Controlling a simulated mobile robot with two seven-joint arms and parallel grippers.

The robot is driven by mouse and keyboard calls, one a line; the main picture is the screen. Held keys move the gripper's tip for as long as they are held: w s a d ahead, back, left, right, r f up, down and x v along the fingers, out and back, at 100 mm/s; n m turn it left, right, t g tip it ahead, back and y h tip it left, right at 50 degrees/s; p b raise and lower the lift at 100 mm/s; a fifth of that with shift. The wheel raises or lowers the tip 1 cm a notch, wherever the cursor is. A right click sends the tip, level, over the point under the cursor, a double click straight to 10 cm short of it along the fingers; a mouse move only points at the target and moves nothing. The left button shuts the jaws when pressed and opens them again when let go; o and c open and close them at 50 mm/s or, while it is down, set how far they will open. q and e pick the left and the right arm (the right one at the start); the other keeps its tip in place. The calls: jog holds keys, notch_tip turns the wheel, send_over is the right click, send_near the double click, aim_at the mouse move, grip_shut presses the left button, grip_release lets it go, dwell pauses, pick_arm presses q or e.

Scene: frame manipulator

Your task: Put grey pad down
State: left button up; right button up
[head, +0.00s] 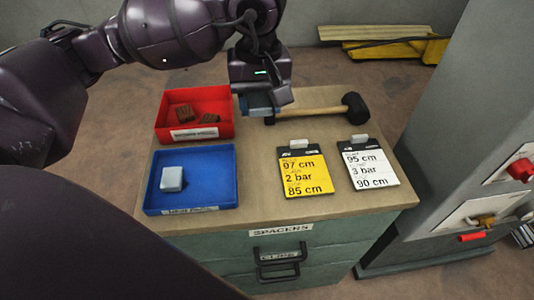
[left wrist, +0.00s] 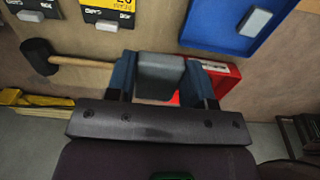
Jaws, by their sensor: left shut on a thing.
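My left gripper (head: 263,103) hangs over the back of the cabinet top, between the red tray and the mallet in the head view. In the left wrist view its two blue fingers (left wrist: 160,78) are shut on a grey pad (left wrist: 159,68). The pad is mostly hidden by the gripper in the head view, and I cannot tell its exact height above the top. Another light grey pad (head: 172,179) lies in the blue tray (head: 216,192); it also shows in the left wrist view (left wrist: 255,21). My right gripper is not in view.
The red tray (head: 163,131) holds brown blocks. A black-headed mallet (head: 354,108) lies at the back right. A yellow card (head: 305,176) and a white card (head: 372,168) lie in front of it. Bare wood (head: 257,180) separates the blue tray and yellow card. A grey machine stands right.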

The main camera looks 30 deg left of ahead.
pick_arm(q)
jog(key=b, duration=0.2)
send_over(262, 174)
notch_tip(262, 174, down, 14)
jog(key=shift+r, duration=0.15)
jog(key=shift+f, duration=0.65)
notch_tip(262, 174, down, 3)
jog(key=shift+s+f, duration=0.1)
jog(key=shift+f, duration=0.2)
jog(key=shift+f+b, duration=0.1)
jog(key=shift+b, duration=0.2)
jog(key=o, duration=0.6)
jog(key=shift+o, duration=0.2)
